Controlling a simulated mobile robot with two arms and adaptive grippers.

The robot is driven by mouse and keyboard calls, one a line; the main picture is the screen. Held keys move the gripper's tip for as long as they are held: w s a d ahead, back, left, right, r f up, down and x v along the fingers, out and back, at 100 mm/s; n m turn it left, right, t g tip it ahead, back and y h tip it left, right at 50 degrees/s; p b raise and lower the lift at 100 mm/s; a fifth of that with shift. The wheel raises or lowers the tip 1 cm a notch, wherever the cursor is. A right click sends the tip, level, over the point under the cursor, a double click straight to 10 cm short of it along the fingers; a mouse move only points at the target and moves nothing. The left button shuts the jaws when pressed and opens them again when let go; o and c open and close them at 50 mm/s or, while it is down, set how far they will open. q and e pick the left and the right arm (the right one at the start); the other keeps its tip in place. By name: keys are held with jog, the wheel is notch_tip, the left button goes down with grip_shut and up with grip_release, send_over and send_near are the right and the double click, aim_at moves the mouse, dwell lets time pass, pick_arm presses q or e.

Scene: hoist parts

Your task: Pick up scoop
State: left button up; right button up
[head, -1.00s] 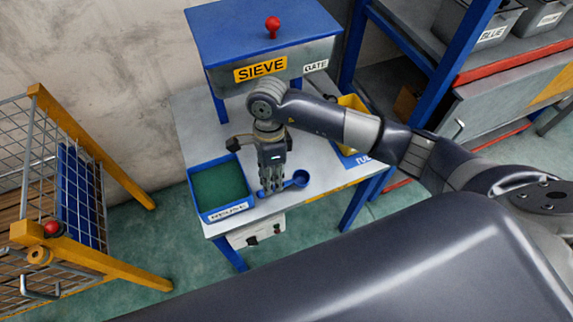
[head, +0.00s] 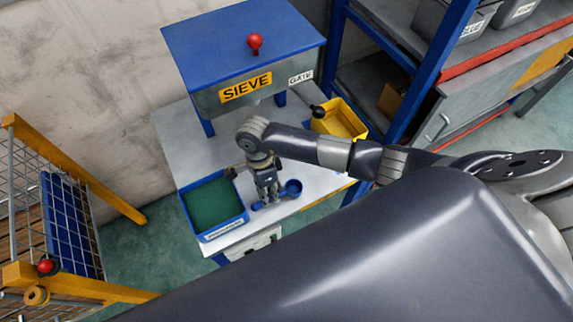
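The blue scoop (head: 293,187) lies on the grey table to the right of the green-filled blue tray. Its round bowl shows on the right, and its handle runs left behind and under my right gripper. My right gripper (head: 268,196) points down over the handle, with its fingers at the scoop. Whether the fingers press on the handle is too small to tell. The scoop shows no clear lift from the table. My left gripper is not in view.
The blue tray (head: 243,222) stands close left of the gripper. The blue-topped SIEVE box (head: 245,90) stands behind. A yellow bin (head: 340,120) is at the table's right, beside a blue-framed shelf. A yellow-framed mesh cage (head: 70,140) stands at left.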

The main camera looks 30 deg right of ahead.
jog(key=shift+s+f, duration=0.15)
jog(key=shift+f, duration=0.6)
grip_shut()
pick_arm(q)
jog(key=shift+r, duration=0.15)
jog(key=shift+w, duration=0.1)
pick_arm(e)
jog(key=shift+r, duration=0.1)
